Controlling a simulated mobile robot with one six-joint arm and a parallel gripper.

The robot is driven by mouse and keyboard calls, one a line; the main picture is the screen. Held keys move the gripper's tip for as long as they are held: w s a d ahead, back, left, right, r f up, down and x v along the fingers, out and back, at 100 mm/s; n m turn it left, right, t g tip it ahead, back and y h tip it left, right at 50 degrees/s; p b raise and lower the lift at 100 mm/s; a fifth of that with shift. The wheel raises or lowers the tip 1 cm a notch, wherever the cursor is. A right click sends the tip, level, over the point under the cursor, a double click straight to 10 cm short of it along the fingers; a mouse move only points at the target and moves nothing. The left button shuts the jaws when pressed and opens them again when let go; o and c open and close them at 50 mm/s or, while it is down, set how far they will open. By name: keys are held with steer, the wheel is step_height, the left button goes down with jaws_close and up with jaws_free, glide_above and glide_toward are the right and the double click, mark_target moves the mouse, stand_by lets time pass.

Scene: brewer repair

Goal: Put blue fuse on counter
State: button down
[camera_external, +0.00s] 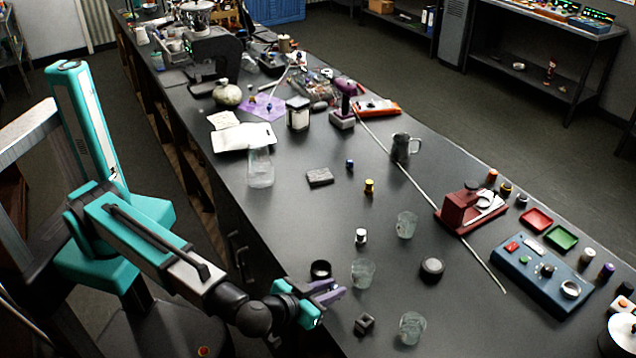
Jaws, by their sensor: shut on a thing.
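My gripper (336,291) is low over the near part of the black counter (300,222), close to its left edge. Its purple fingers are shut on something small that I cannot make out. A small dark blue cylinder (350,164), which looks like a blue fuse, stands on the counter farther back, well apart from my gripper. I cannot tell whether the held thing is also blue.
A dark round cup (320,271) and a clear glass (363,273) stand close to my gripper. A black block (365,323) and another glass (412,328) are nearer. A yellow cylinder (369,186) and a white-topped one (361,237) stand mid-counter. A blue panel (540,272) lies right.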

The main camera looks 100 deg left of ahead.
steer(key=shift+f+p, duration=0.5)
steer(key=shift+f, duration=1)
steer(key=shift+f, duration=0.15)
steer(key=c, duration=1.5)
jaws_free()
steer(key=shift+r, duration=0.2)
steer(key=b+v, duration=0.3)
steer(key=v, duration=0.9)
steer(key=shift+f, duration=0.1)
